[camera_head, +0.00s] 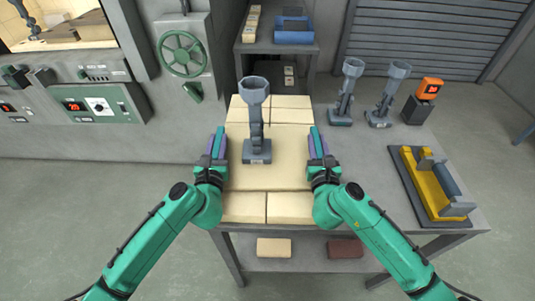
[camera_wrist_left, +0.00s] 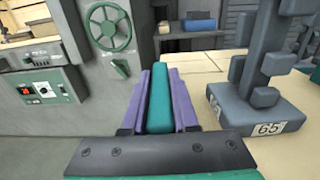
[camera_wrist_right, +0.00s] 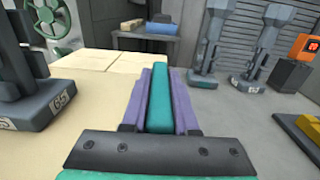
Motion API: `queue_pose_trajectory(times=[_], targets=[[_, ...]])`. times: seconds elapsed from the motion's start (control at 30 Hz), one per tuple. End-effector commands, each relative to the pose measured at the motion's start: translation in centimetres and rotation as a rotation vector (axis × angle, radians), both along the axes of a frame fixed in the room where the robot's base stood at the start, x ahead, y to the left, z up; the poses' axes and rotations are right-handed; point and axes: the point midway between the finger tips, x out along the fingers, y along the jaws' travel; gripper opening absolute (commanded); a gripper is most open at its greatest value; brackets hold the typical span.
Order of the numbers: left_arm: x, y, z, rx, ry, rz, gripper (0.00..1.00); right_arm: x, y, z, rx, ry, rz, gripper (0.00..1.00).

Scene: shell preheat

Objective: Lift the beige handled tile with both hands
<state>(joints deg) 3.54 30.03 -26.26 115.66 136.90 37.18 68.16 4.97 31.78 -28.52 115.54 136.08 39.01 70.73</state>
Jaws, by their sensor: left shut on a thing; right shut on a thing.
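The beige handled tile (camera_head: 289,172) lies flat between my two grippers among other beige tiles, and I cannot tell whether it is clear of the surface below. A grey stand (camera_head: 255,118) with a cup-shaped top and a "65" label stands upright on it. My left gripper (camera_head: 216,147) is at the tile's left side. Its purple fingers are shut on a teal bar (camera_wrist_left: 160,100), which looks like a handle. My right gripper (camera_head: 319,146) is at the right side, its purple fingers likewise shut on a teal bar (camera_wrist_right: 158,100). The joints between bars and tile are hidden.
Two similar grey stands (camera_head: 345,95) (camera_head: 383,98) and an orange device (camera_head: 429,88) are at the right rear. A yellow fixture on a dark mat (camera_head: 409,170) lies at the right. A machine with a green handwheel (camera_head: 181,54) stands at the left rear. Beige tiles (camera_head: 244,207) lie in front.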

Motion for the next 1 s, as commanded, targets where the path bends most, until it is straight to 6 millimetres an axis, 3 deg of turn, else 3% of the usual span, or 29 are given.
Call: queue_pose_trajectory(times=[0.53, 0.9, 1.0], targets=[[0.0, -0.1, 0.4, 0.0, -0.003, -0.002, 0.0, 0.0, 0.1, 0.4, 0.001, -0.003, 0.003, 0.0], [0.0, -0.1, 5.0, 0.0, -0.004, -0.002, 0.0, 0.0, 0.1, 5.0, 0.001, -0.004, 0.003, 0.0], [0.0, -0.1, 5.4, -0.001, -0.004, -0.002, 0.0, 0.0, 0.1, 5.4, 0.001, -0.004, 0.004, 0.0]])
